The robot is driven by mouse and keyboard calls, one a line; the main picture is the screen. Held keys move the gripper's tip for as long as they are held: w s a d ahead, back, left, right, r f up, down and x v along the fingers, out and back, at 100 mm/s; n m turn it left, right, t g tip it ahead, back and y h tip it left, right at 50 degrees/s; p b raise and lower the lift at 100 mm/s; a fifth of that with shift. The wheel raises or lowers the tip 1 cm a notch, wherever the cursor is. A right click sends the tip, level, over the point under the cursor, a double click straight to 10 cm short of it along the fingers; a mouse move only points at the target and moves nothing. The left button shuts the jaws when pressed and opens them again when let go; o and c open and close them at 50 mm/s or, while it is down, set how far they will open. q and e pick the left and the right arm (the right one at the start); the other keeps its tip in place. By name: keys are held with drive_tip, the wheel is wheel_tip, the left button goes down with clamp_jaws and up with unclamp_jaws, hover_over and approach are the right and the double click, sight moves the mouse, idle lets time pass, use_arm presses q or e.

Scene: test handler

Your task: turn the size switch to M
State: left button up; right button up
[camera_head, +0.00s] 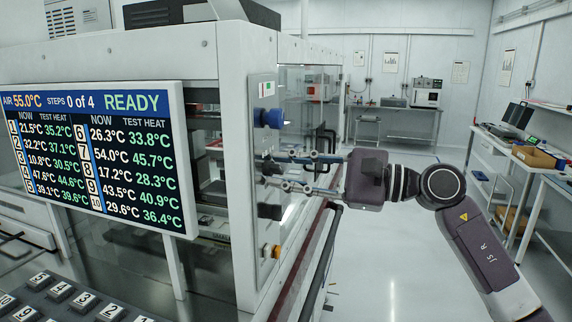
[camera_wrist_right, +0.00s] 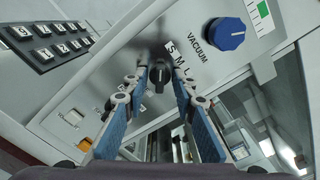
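The size switch (camera_wrist_right: 159,78) is a small black knob on the grey control panel in the right wrist view. The letters S, M and L are printed beside it. Which letter its pointer faces I cannot tell clearly. My right gripper (camera_wrist_right: 160,84) has its fingers apart, one on each side of the knob; firm contact is not visible. In the head view my right gripper (camera_head: 268,169) reaches the side panel (camera_head: 262,85) from the right, and the switch is largely hidden by the fingers. My left gripper is not in view.
A blue VACUUM knob (camera_head: 268,118) sits above the gripper; it also shows in the right wrist view (camera_wrist_right: 224,34). An orange button (camera_head: 272,252) is lower on the panel. A display (camera_head: 95,155) reads READY. A numbered keypad (camera_head: 75,300) is at the lower left. The aisle right is clear.

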clamp_jaws()
drive_tip(key=shift+f, duration=0.1)
drive_tip(key=m+b, duration=0.2)
drive_tip(key=m, duration=0.4)
drive_tip(key=shift+b, duration=0.35)
drive_tip(key=shift+m, duration=1.8)
drive_tip(key=shift+r, duration=0.2)
